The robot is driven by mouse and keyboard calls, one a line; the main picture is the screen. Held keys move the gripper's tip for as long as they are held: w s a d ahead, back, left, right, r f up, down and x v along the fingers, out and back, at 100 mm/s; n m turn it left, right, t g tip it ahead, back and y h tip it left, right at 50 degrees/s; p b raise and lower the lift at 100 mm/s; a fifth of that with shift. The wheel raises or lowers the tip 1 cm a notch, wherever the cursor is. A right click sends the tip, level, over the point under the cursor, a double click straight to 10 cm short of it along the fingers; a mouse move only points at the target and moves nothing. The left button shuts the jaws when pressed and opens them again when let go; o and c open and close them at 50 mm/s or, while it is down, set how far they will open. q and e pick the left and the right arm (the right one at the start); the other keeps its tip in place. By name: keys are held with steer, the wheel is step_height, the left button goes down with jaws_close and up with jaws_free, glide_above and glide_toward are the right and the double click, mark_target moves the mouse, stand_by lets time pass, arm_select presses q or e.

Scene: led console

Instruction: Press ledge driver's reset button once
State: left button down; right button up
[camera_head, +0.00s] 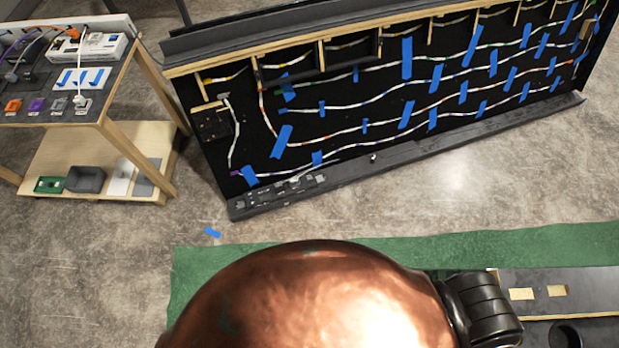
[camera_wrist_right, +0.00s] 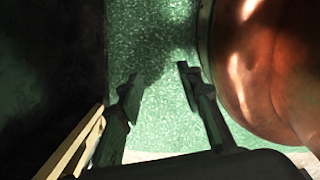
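The LED console is a black panel leaning at the back, with several light strips held by blue tape. A dark ledge (camera_head: 440,135) runs along its bottom edge. At the ledge's left end lies a grey-black driver board (camera_head: 285,192) with small parts on it. I cannot make out its reset button. My right gripper (camera_wrist_right: 160,80) shows in the right wrist view, fingers apart and empty, above a green mat and left of a copper-coloured rounded object. I cannot make it out surely in the head view. My left gripper is not in view.
The large copper-coloured object (camera_head: 310,295) fills the bottom middle, in front of the green mat (camera_head: 210,265). A wooden shelf unit (camera_head: 150,150) with electronics stands at left. Bare floor (camera_head: 120,260) lies around the ledge's left end. A dark board (camera_head: 590,280) is at lower right.

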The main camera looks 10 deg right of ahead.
jaws_close()
stand_by(1.4)
